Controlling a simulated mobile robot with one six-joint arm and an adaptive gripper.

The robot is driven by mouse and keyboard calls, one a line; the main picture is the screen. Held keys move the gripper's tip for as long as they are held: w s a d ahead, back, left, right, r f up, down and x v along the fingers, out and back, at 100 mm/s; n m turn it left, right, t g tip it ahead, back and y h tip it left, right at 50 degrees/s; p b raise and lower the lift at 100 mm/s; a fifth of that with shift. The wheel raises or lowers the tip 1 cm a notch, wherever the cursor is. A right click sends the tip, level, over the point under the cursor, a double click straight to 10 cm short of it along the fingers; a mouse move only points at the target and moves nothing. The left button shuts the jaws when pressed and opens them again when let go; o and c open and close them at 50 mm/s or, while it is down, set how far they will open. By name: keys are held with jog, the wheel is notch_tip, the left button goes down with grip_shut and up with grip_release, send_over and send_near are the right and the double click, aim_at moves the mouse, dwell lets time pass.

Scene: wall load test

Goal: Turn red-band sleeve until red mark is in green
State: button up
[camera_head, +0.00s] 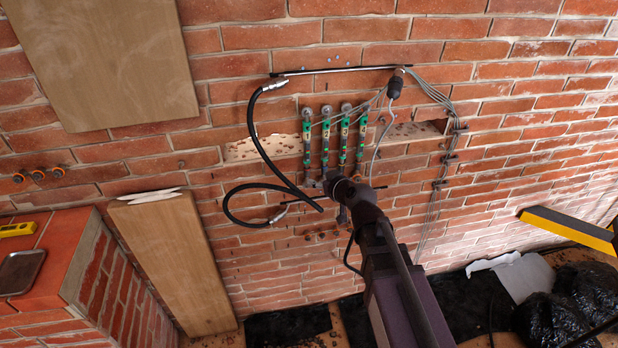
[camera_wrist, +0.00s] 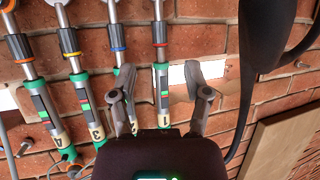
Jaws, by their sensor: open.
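The red-band sleeve (camera_wrist: 160,33) is a dark collar with a thin red ring on the rightmost rod in the wrist view. Below it is a green-ended body with a dark window (camera_wrist: 163,84) and the label 1. The window's marks are too small to read surely. My gripper (camera_wrist: 158,70) is open, with one finger on each side of this body, below the sleeve. I cannot tell whether the fingers touch it. In the head view my gripper (camera_head: 334,178) is at the lower ends of the row of rods, and band colours are not legible.
Beside it are rods with a blue-band sleeve (camera_wrist: 119,55), a yellow-band sleeve (camera_wrist: 70,41) and an orange-band sleeve (camera_wrist: 20,47). A black hose (camera_head: 262,150) loops close to the row's left in the head view. Thin cables (camera_head: 441,100) hang right. A wooden board (camera_head: 172,255) leans lower left.

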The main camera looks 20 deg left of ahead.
aim_at(308, 173)
jog(key=b+x, duration=0.2)
jog(key=x, duration=0.5)
jog(key=shift+w+a+f, duration=0.1)
jog(key=shift+w+a, duration=0.05)
jog(key=shift+a, duration=0.1)
grip_shut()
